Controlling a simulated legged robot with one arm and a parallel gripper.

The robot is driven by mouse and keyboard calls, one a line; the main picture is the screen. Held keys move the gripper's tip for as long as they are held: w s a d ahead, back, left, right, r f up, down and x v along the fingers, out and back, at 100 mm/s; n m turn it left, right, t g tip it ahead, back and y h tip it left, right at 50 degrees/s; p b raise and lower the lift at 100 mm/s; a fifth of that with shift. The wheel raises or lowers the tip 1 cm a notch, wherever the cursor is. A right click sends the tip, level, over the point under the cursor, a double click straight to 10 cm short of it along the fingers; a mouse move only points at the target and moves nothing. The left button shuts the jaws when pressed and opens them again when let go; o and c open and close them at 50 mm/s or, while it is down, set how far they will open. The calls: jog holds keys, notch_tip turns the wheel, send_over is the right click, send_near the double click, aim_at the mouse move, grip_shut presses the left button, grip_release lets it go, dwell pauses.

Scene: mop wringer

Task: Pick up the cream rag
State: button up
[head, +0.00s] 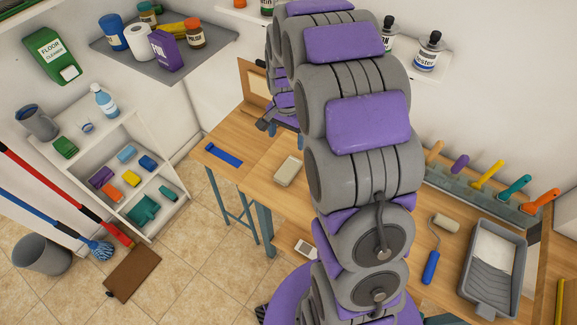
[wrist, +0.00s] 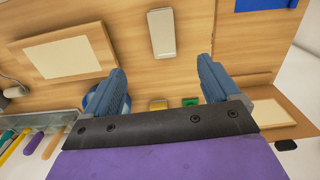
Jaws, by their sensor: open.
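A small pale cream slab, which looks like the cream rag (head: 288,171), lies flat on the wooden table. A matching pale rectangle, apparently the same rag (wrist: 161,34), shows in the wrist view, top centre, ahead of my fingers. My gripper (wrist: 160,82) is open, with its two blue-grey fingers wide apart and nothing between them. In the head view my gripper (head: 266,124) is small and partly hidden behind my arm, over the far part of the table. It is apart from the rag.
A blue flat item (head: 224,156) lies left of the rag. A paint roller (head: 432,262) and a grey paint tray (head: 466,287) are at the right. The wrist view shows a board with a cream panel (wrist: 68,49) and a round blue item (wrist: 103,101). Bare wood surrounds the rag.

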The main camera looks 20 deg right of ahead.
jog(key=w, duration=0.1)
jog(key=b, duration=0.2)
send_over(288, 168)
jog(key=f, duration=1.2)
jog(key=shift+s+a+f, duration=0.1)
jog(key=shift+a+f, duration=0.1)
jog(key=shift+f, duration=0.1)
jog(key=shift+m, duration=0.3)
jog(key=shift+d+f+b, duration=0.2)
jog(key=shift+f+b, duration=0.2)
jog(key=shift+f, duration=2.35)
jog(key=c, duration=1.1)
jog(key=shift+c, duration=0.2)
jog(key=shift+r, duration=0.1)
jog(key=shift+d+r, duration=0.1)
jog(key=shift+r, duration=0.4)
notch_tip(288, 168, up, 3)
jog(key=shift+s+f+p, duration=0.1)
jog(key=shift+s+p, duration=0.05)
jog(key=shift+p, duration=0.35)
jog(key=s+a, duration=0.1)
jog(key=s, duration=0.4)
jog(key=s+a+p, duration=0.1)
jog(key=s, duration=0.4)
jog(key=s+a+r, duration=0.1)
jog(key=s, duration=0.4)
jog(key=shift+s+a+r+p, duration=0.1)
jog(key=shift+a+p, duration=0.05)
jog(key=shift+p, duration=0.15)
